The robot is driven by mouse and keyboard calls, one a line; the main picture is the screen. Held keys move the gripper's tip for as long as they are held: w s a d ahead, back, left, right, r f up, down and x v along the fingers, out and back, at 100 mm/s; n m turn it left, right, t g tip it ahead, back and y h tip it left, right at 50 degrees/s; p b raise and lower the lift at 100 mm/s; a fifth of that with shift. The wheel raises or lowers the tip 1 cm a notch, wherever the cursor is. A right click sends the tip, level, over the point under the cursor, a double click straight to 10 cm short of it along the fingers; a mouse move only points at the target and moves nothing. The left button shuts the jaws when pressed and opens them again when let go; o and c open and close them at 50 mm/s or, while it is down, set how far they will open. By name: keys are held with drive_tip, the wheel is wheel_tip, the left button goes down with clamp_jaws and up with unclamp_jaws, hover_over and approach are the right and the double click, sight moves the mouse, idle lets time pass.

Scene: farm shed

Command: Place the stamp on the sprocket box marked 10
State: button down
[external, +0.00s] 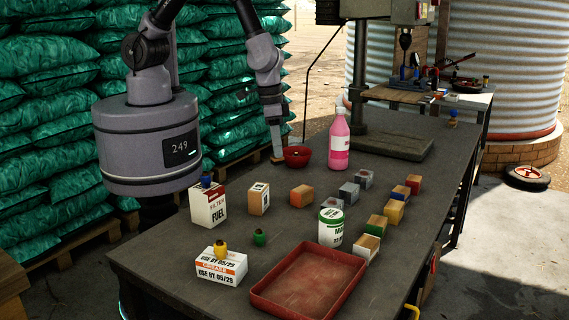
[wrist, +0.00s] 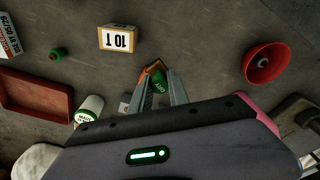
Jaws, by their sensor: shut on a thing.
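My gripper (external: 276,152) hangs above the bench, left of the red bowl in the external view. In the wrist view its fingers (wrist: 163,86) are shut on a small green piece with pale lettering, the stamp (wrist: 158,78). The sprocket box marked 10 T (wrist: 118,38) lies up and left of the fingertips in the wrist view. In the external view this wooden box with a white label (external: 259,198) stands on the bench, nearer the camera than my gripper and apart from it.
A FUEL filter box (external: 208,205), a wooden block (external: 301,195), a green-and-white can (external: 331,226), a green knobbed piece (external: 260,238) and several small boxes stand around. The red bowl (external: 297,157) and pink bottle (external: 339,142) are farther back. A red tray (external: 262,298) lies at the front.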

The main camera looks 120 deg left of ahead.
drive_tip(key=d+r+m+p, duration=0.1)
drive_tip(key=d+r+m, duration=0.25)
drive_tip(key=d, duration=0.45)
drive_tip(key=b, duration=0.3)
hover_over(261, 187)
drive_tip(key=shift+n, duration=0.25)
drive_tip(key=f, duration=0.7)
drive_tip(key=shift+s+d+f, duration=0.2)
drive_tip(key=shift+s+f, duration=0.05)
drive_tip(key=shift+s, duration=0.05)
drive_tip(key=c, duration=1.3)
unclamp_jaws()
drive_tip(key=shift+o, duration=0.2)
drive_tip(key=s+r+m+t+p, duration=0.1)
drive_tip(key=s+r+m+p, duration=0.2)
drive_tip(key=r, duration=1.9)
drive_tip(key=s+a+r+m+t, duration=0.1)
drive_tip(key=s+r+m, duration=0.1)
drive_tip(key=s+r, duration=0.5)
drive_tip(key=s+a+r+m+t+y+p, duration=0.1)
drive_tip(key=s+a+r+m+t, duration=0.1)
drive_tip(key=s+r, duration=0.5)
drive_tip(key=shift+s+m+t, duration=0.3)
drive_tip(key=shift+s+m, duration=0.1)
drive_tip(key=shift+m, duration=0.4)
